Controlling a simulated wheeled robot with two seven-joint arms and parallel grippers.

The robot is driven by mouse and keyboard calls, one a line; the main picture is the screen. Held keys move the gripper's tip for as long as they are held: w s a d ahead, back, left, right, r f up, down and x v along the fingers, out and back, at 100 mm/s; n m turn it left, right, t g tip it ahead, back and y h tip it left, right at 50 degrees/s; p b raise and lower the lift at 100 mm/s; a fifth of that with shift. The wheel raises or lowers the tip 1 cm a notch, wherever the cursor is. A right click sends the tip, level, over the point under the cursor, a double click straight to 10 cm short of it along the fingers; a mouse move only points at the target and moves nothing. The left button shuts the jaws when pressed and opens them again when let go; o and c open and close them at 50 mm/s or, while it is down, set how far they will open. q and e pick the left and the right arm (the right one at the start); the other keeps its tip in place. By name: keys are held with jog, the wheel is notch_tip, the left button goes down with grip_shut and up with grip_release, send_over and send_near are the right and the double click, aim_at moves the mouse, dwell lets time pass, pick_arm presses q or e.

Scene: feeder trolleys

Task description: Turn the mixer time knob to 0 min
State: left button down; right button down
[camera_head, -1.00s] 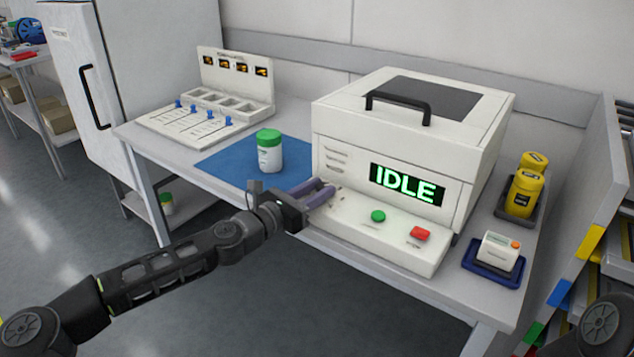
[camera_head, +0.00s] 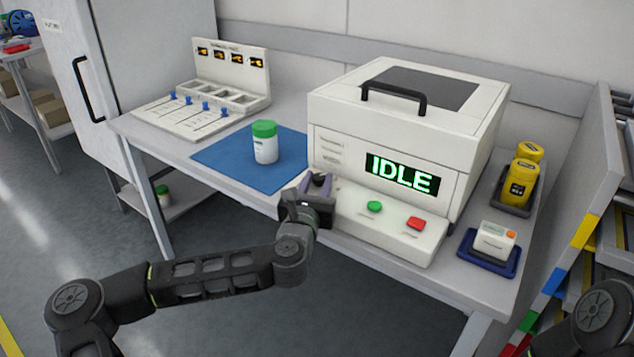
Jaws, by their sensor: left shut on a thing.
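The mixer (camera_head: 405,120) is a white box with a black lid handle and a green "IDLE" display (camera_head: 402,174). Its sloped front panel (camera_head: 385,232) carries a green button (camera_head: 375,206) and a red button (camera_head: 417,223). My left gripper (camera_head: 320,181) is at the left end of this panel, its fingers pointing at the mixer. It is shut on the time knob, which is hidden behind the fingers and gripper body. The knob's setting cannot be read. My right gripper is not in view.
A white jar with a green lid (camera_head: 265,143) stands on a blue mat (camera_head: 222,160) left of the mixer. Yellow containers (camera_head: 521,182) and a small white device on a blue tray (camera_head: 490,262) are at the right. A slider panel (camera_head: 185,115) stands at the back left.

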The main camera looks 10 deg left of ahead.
pick_arm(q)
jog(key=shift+r, duration=0.15)
jog(key=c, duration=1.1)
grip_release()
jog(key=shift+o, duration=0.2)
jog(key=s, duration=0.7)
jog(key=shift+s, duration=0.4)
jog(key=shift+d, duration=0.1)
